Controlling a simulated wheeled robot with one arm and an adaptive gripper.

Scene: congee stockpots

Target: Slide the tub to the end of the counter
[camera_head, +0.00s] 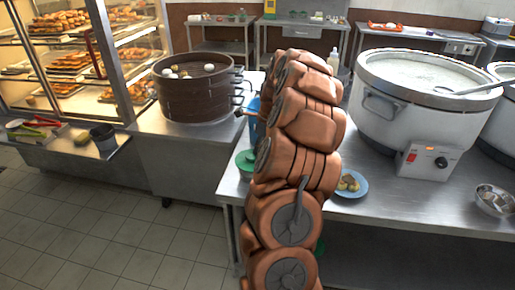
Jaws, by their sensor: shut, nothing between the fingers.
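A blue container (258,134) stands on the steel counter (232,186), mostly hidden behind my arm. A small green container (246,161) sits near the counter's left end, partly covered by my arm. I cannot tell which of these is the tub. Contact between my gripper and either one is hidden.
A large white stockpot (383,117) with a control box fills the right of the counter. A blue plate with food (351,184) and a metal bowl (494,201) lie near the front edge. A brown steamer (197,95) stands at left, beside a lit pastry cabinet (131,69).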

